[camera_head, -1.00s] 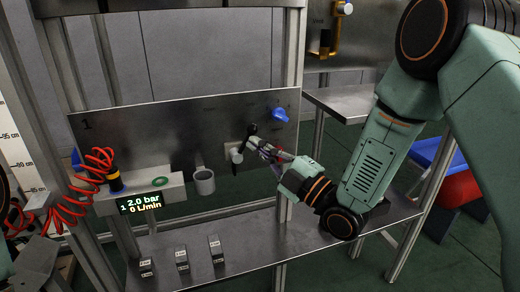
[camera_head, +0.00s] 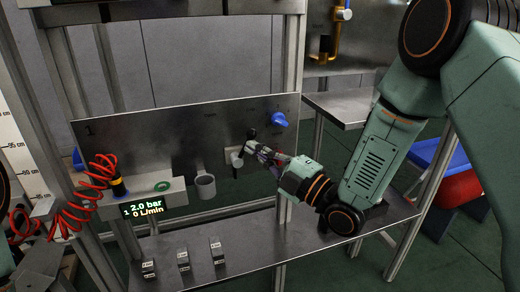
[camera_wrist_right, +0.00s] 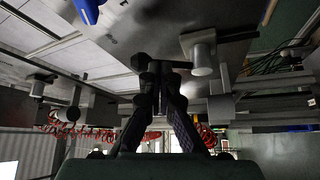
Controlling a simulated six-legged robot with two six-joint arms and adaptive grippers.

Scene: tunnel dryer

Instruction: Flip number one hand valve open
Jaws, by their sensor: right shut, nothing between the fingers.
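The panel (camera_head: 150,135) marked 1 stands upright on the bench. Its hand valve has a silver round body (camera_head: 237,161) on a pale square plate and a black lever (camera_head: 250,134) slanting up to the right. The readout (camera_head: 142,206) below shows 2.0 bar and 0 L/min. My right gripper (camera_head: 254,150) is shut and empty just right of the valve. In the right wrist view its fingertips (camera_wrist_right: 160,66) overlap the lever (camera_wrist_right: 141,62), beside the silver body (camera_wrist_right: 203,52); I cannot tell whether they touch it. My left gripper is not in view.
A blue knob (camera_head: 279,119) sits up and right of the lever. A grey cup (camera_head: 205,185) hangs at the panel's lower edge. A red coiled hose (camera_head: 95,175) is at the left. Several small blocks (camera_head: 183,261) stand on the shelf, with bare shelf to their right.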

